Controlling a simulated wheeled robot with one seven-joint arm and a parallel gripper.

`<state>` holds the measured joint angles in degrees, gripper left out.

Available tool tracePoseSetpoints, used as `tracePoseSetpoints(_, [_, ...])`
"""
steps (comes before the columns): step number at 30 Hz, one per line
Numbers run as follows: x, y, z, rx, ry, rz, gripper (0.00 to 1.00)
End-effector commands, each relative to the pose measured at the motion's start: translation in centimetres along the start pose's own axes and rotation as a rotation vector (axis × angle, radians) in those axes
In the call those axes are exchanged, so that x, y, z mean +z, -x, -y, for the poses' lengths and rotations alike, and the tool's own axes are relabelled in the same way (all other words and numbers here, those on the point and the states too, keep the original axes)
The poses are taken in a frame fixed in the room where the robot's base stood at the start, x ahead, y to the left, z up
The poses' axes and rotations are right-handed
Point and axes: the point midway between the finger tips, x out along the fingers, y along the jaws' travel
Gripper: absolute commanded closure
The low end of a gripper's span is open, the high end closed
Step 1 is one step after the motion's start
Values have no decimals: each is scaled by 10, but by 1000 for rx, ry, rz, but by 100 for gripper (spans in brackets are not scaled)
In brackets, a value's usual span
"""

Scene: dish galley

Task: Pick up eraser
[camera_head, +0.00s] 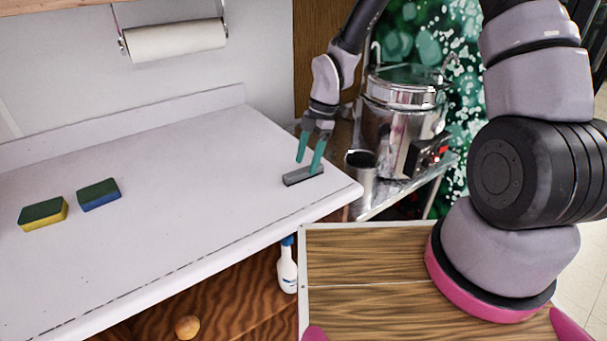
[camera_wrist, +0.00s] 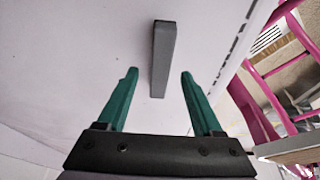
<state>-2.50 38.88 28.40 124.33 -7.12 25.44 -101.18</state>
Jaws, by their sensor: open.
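The eraser (camera_head: 303,176) is a dark grey block lying on the white counter near its right end. In the wrist view the eraser (camera_wrist: 164,58) is a long bar, slightly tilted, ahead of the fingertips and roughly in line with the gap between them. My gripper (camera_head: 309,159) has teal fingers and points down at the eraser in the head view. In the wrist view my gripper (camera_wrist: 157,75) is open with its fingers wide apart and nothing held. The near end of the eraser lies between the fingertips in the picture; I cannot tell the height gap.
Two sponges, green-yellow (camera_head: 43,214) and green-blue (camera_head: 98,194), lie on the counter (camera_head: 170,220) at left. A metal cup (camera_head: 360,178) and a large steel pot (camera_head: 400,110) stand right of the counter's end. The counter's middle is clear.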

Motion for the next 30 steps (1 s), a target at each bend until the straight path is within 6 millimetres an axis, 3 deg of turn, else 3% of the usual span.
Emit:
tracePoseSetpoints(6, [0,-24,0,0,0,0,32])
tracePoseSetpoints(13, [0,-24,0,2,-1,0,32])
tracePoseSetpoints(18, [0,-24,0,2,-1,0,98])
tracePoseSetpoints(30, [-2,-16,-1,5,0,0,100])
